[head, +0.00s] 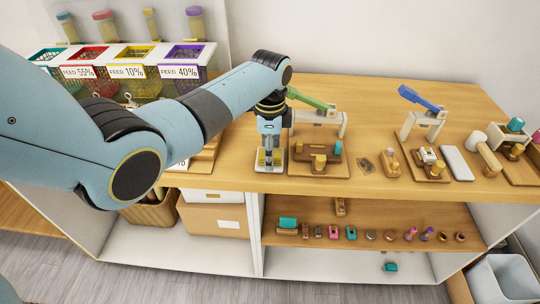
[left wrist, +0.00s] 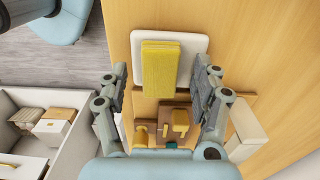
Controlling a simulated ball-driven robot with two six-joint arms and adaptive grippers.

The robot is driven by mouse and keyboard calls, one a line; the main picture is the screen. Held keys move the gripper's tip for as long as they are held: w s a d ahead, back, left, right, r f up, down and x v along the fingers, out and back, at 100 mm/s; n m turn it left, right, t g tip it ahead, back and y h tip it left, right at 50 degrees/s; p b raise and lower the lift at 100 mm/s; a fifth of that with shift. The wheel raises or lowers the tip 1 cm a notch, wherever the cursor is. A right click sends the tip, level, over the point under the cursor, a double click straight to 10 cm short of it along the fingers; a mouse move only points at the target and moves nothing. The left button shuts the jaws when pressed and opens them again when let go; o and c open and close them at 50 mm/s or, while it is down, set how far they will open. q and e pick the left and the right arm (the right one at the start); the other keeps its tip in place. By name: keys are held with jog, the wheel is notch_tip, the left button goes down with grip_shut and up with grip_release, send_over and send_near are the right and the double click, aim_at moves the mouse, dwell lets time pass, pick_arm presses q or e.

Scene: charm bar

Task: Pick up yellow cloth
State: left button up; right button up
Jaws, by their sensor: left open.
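The yellow cloth (left wrist: 160,65) is a folded rectangular block lying on a small white tray (left wrist: 196,45) in the left wrist view. My left gripper (left wrist: 159,78) is open, with one finger on each side of the cloth's near end and gaps between. In the head view my left gripper (head: 268,150) points straight down over the white tray (head: 275,167) on the counter. The cloth there is mostly hidden behind the fingers. My right gripper is not in view.
A wooden press board (head: 318,170) with a green-handled lever (head: 310,98) stands just right of the tray. A blue-handled press (head: 418,98) and a mallet (head: 485,148) are farther right. Feed bins (head: 130,75) stand at back left. A lower shelf (head: 375,222) holds several small charms.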

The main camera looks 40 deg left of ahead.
pick_arm(q)
jog(key=c, duration=1.1)
jog(key=shift+c, duration=0.7)
jog(key=shift+r, duration=0.1)
jog(key=r, duration=0.4)
jog(key=shift+w+d+r, duration=0.1)
jog(key=shift+w+d, duration=0.1)
jog(key=shift+d, duration=0.05)
jog(key=w+d+r+b, duration=0.2)
jog(key=w+d+r, duration=0.3)
jog(key=d, duration=0.4)
jog(key=shift+w+d+r+b, duration=0.25)
jog(key=shift+d+r+b, duration=0.15)
jog(key=shift+r, duration=0.4)
